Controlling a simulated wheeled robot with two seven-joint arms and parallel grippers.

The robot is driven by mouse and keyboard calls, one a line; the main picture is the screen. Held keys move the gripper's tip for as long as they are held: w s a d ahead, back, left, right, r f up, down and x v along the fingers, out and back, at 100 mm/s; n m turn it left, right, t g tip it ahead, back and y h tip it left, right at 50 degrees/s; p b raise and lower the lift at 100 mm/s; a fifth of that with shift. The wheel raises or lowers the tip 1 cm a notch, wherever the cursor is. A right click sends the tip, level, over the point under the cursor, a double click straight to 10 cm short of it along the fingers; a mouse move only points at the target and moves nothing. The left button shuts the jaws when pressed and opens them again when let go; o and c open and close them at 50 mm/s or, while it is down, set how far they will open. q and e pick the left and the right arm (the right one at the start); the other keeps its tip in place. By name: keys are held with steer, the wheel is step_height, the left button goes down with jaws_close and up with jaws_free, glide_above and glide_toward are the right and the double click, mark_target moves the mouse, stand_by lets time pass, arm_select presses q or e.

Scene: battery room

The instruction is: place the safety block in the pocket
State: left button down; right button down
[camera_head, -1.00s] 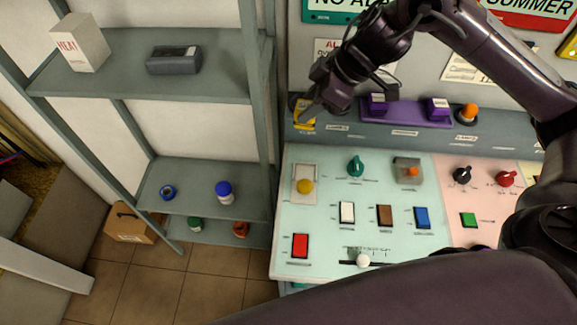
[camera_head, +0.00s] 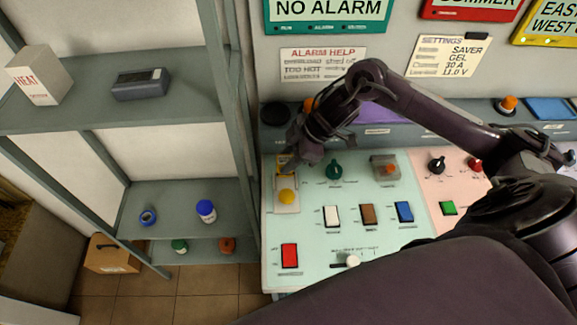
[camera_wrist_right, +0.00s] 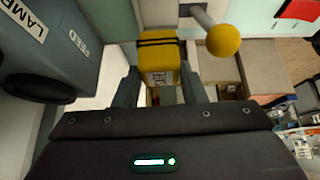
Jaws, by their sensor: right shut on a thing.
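The yellow safety block (camera_head: 281,164) shows partly behind my right gripper (camera_head: 289,160), at the top left of the pale green panel. In the wrist view the block (camera_wrist_right: 159,58), yellow with dark bands, sits between the fingers of my right gripper (camera_wrist_right: 160,88), which is shut on it. The block is just above a yellow ball knob (camera_head: 287,196) on a beige plate (camera_head: 288,208). In the wrist view the knob (camera_wrist_right: 223,41) stands to the right of the block, apart from it. I cannot clearly pick out the pocket. My left gripper is out of view.
A teal knob (camera_head: 334,169) and an orange-buttoned box (camera_head: 386,168) are to the right on the panel. A dark round holder (camera_head: 275,113) is on the ledge behind. Shelves (camera_head: 165,210) stand to the left. My right arm crosses above the panel.

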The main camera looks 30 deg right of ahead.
step_height(320, 180, down, 4)
steer(key=shift+f+p, duration=0.1)
steer(key=shift+p, duration=0.2)
steer(key=shift+f, duration=0.4)
steer(key=shift+f, duration=0.1)
steer(key=c, duration=0.9)
jaws_free()
steer(key=b+v, duration=0.2)
steer(key=v, duration=1)
